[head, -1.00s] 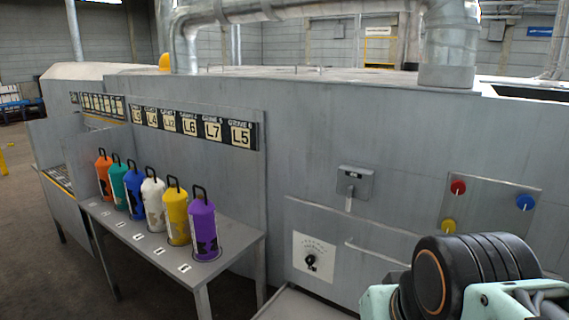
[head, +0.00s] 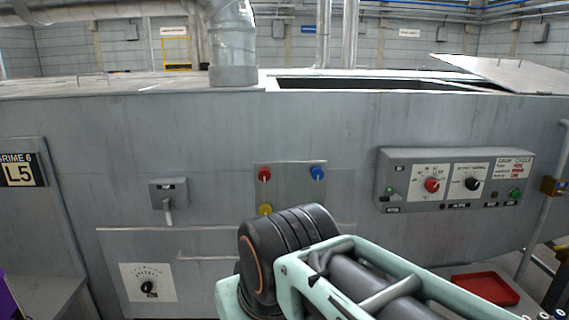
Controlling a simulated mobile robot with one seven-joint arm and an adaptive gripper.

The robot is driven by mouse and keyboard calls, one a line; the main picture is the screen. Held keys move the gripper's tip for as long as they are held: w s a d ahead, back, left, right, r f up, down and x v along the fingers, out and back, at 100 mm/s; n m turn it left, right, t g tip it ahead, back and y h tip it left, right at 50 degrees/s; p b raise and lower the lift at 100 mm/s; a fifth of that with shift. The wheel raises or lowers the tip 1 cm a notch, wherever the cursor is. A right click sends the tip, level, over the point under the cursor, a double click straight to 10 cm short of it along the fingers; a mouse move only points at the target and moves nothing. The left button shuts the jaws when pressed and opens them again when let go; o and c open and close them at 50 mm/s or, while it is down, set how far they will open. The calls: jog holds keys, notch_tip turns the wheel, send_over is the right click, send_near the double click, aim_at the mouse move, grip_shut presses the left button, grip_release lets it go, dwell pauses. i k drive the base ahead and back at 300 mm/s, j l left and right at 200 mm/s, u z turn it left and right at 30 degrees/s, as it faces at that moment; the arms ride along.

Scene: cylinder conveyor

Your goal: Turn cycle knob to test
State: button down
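A black knob (head: 148,286) sits on a white dial plate (head: 160,270) low on the left of the grey machine. The marks around it are too small to read. At the right, a grey control box (head: 455,180) carries a red knob (head: 432,185) and a black knob (head: 473,184), each on a white dial. A white label (head: 514,168) beside them seems to read "CYCLE". I cannot tell for certain which knob is the cycle knob, nor its setting. My arm crosses the lower middle of the view; my gripper is out of view.
A panel with red, blue and yellow buttons (head: 290,188) is partly hidden behind my arm. A lever switch (head: 169,197) and a horizontal handle (head: 208,258) are to its left. A red tray (head: 485,288) lies low at the right.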

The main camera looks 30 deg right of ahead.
aim_at(472, 184)
jog(key=z, duration=2.05)
